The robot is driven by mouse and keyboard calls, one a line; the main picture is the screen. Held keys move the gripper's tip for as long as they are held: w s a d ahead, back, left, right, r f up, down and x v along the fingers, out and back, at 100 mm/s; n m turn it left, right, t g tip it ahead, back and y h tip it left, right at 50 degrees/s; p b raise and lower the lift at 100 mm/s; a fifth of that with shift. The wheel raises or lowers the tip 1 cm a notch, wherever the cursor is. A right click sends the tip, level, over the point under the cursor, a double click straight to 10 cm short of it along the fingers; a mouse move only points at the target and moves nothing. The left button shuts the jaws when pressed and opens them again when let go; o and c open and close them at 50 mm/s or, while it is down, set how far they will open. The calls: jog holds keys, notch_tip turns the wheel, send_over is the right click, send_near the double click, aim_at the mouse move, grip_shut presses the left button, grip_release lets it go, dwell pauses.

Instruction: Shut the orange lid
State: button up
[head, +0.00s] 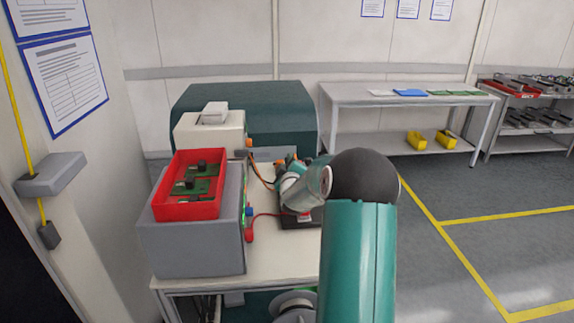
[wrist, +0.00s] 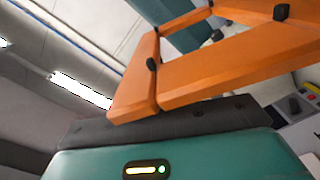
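My gripper (head: 282,163) is small in the head view, at the end of my teal arm, over the light table behind the red tray. In the wrist view, orange bars with black knobs (wrist: 220,68) rise from a dark rail above a teal housing with a lit status light. They look like my gripper's fingers, but I cannot tell how far apart they are. I cannot make out an orange lid for certain in either view; my arm hides part of the table.
A red tray (head: 160,200) with green boards sits on a grey box (head: 190,246) at the left of the table (head: 275,262). Behind it stand a pale device (head: 190,133) and a dark teal cabinet (head: 270,105). A bench (head: 345,95) stands along the back wall. The floor at right is clear.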

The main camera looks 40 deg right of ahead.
grip_shut()
jog(key=shift+s+d+f+m, duration=0.25)
jog(key=shift+s+d+m, duration=0.15)
jog(key=shift+d, duration=0.2)
jog(key=shift+s+d+f+m, duration=0.2)
jog(key=shift+s+d+m, duration=0.1)
jog(key=shift+s+d, duration=0.25)
jog(key=shift+s+d+f+m, duration=0.35)
jog(key=shift+d+f+m, duration=0.1)
jog(key=shift+d+m, duration=0.25)
jog(key=shift+s+d+f+m, duration=0.35)
jog(key=shift+d+f+m, duration=0.15)
jog(key=shift+m, duration=0.35)
jog(key=shift+s+d+f+m, duration=0.35)
jog(key=shift+d+f+m, duration=0.15)
jog(key=shift+m, duration=0.25)
